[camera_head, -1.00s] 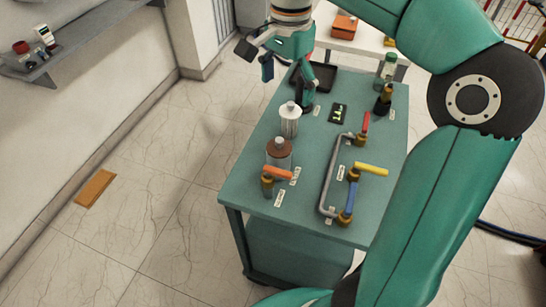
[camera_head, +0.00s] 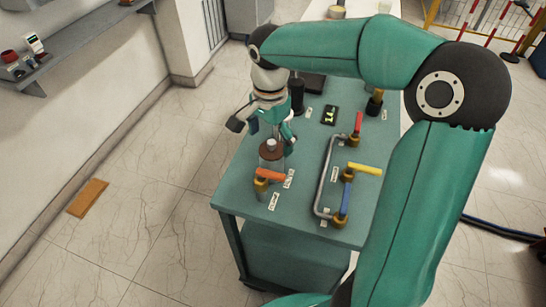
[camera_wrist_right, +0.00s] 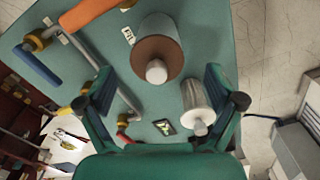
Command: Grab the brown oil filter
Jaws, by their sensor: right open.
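The brown oil filter (camera_head: 271,153), a cylinder with a brown top and a pale cap, stands on the teal table (camera_head: 235,190) near its left edge. It also shows in the right wrist view (camera_wrist_right: 158,50), top centre, its cap towards the camera. My right gripper (camera_head: 272,132) is open and empty, just behind and above the filter in the head view. In the right wrist view the two fingers (camera_wrist_right: 158,80) are spread wide, with the filter's cap between and slightly beyond them. My left gripper is not in view.
A white ribbed filter (camera_wrist_right: 197,105) stands beside the brown one, near the right finger. An orange-handled valve (camera_head: 268,176) stands close in front of the brown filter. A grey pipe (camera_head: 326,180) with coloured valve handles and a small display (camera_head: 330,115) are to the right.

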